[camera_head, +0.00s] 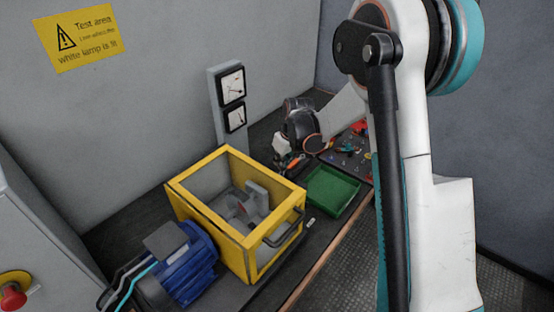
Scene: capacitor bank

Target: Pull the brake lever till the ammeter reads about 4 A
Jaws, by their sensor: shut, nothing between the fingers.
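Two square dial meters, an upper one (231,84) and a lower one (235,118), sit on a grey post behind the yellow frame. Their readings, and which one is the ammeter, are too small to tell. A yellow open-topped guard frame (208,213) stands on the bench with grey machine parts (255,197) inside. A dark curved handle (284,229) shows at its right side; I cannot tell if it is the brake lever. My gripper (283,161) is small and partly hidden beyond the frame's back right corner. It appears shut and empty, apart from the handle.
A blue motor (178,268) with cables stands left of the frame. A green tray (331,191) and a dark board with tools (349,153) lie to the right. A red emergency button (13,296) is on the grey cabinet at far left. A yellow warning sign (80,38) hangs on the wall.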

